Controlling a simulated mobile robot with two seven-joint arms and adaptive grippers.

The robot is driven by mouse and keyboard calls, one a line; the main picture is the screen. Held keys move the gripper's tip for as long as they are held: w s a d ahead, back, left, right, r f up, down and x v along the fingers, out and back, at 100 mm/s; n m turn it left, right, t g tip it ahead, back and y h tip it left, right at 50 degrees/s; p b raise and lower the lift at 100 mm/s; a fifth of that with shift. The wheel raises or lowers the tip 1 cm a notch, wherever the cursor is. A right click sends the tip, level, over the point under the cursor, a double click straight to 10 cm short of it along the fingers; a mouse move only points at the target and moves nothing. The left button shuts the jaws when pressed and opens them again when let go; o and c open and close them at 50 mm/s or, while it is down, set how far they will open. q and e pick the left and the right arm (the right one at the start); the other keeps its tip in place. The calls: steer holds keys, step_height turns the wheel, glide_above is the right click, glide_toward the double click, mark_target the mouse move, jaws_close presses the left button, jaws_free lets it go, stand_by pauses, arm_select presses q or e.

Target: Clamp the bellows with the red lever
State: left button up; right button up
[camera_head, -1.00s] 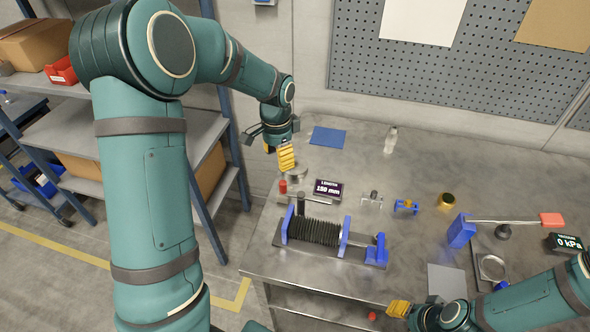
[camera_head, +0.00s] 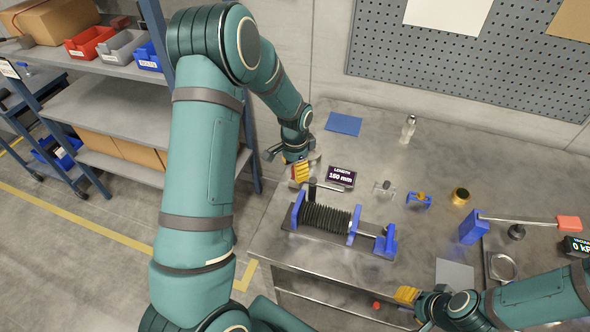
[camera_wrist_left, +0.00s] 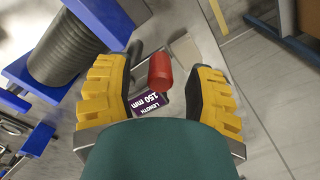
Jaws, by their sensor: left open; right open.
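The black ribbed bellows (camera_head: 325,218) lies between blue end plates on a dark base near the table's left front; its dark coils also show in the wrist view (camera_wrist_left: 75,45). A lever with a red cylindrical grip (camera_wrist_left: 160,72) stands at the bellows' left end. In the head view my left gripper (camera_head: 300,172) largely hides this grip. My left gripper (camera_wrist_left: 158,100) is open, with the red grip in the gap between its yellow fingers; I see no clear contact. My right gripper (camera_head: 406,295) is open and apart from the bellows, near the table's front edge.
A length display (camera_head: 341,177) stands behind the bellows and reads 150 mm in the wrist view. Small fixtures, a brass ring (camera_head: 460,196) and a blue block (camera_head: 472,228) with a red-ended bar stand to the right. A bottle (camera_head: 408,128) and blue mat (camera_head: 343,123) are farther back.

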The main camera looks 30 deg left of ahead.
arm_select(q)
steer(key=shift+f, duration=0.65)
jaws_close()
steer(key=shift+w+m, duration=0.15)
steer(key=shift+m, duration=0.15)
steer(key=w+d+m, duration=0.4)
steer(key=w+m, duration=0.2)
steer(key=m, duration=1.1)
steer(key=shift+w+m+b, duration=0.3)
steer(key=shift+b, duration=0.15)
